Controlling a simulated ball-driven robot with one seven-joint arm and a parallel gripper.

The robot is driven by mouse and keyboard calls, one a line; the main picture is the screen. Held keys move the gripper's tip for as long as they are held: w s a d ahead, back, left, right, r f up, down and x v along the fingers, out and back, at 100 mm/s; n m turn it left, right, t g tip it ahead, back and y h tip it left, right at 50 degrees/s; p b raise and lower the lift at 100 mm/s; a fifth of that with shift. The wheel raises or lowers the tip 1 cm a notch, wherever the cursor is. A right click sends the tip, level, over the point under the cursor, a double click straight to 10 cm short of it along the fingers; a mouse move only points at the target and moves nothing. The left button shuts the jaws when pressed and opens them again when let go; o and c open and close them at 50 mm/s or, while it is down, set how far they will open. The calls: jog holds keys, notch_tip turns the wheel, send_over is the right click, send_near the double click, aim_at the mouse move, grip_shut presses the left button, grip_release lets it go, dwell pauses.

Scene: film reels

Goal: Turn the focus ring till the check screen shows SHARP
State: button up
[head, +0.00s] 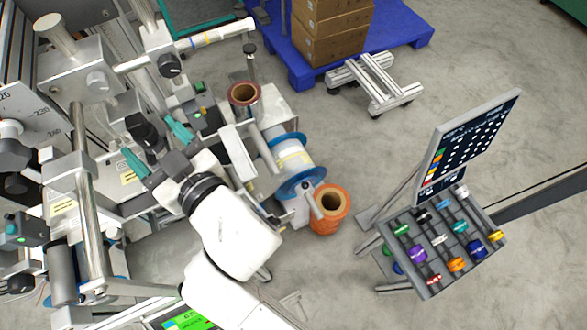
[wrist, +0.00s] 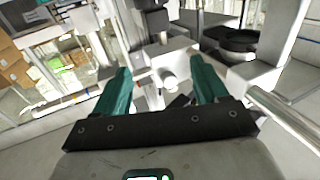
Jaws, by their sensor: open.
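My gripper (head: 157,144) is open, its two teal fingers spread apart at the machine on the left. It also shows in the wrist view (wrist: 163,88), with nothing held between the fingers. A black round part (head: 144,127), perhaps the focus ring, sits just beyond the fingers in the head view. In the wrist view a pale block with a round knob (wrist: 168,80) shows between the fingers; I cannot tell whether any finger touches it. A green-lit screen (head: 187,320), perhaps the check screen, is at the bottom edge. My arm and the frame edge hide part of it, and its text is unreadable.
A blue-flanged reel (head: 293,165) and an orange roll (head: 330,208) are right of my arm. Metal posts and rollers crowd the left. A rack of coloured spools (head: 440,240) stands at the right. Cartons (head: 330,35) rest on a blue pallet (head: 410,30).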

jog(key=w+d+f+m+h+b, duration=0.1)
jog(key=w+d+f+m+h, duration=0.1)
jog(key=d+f+h, duration=0.2)
jog(key=w+d+f+m+h+b, duration=0.1)
jog(key=d+f+h, duration=0.3)
jog(key=d+f, duration=0.7)
jog(key=w+d, duration=0.1)
jog(key=d, duration=0.7)
jog(key=shift+f+m+g+b, duration=0.25)
jog(key=shift+m+g+b, duration=0.05)
jog(key=shift+m+g, duration=0.1)
jog(key=shift+w, duration=0.1)
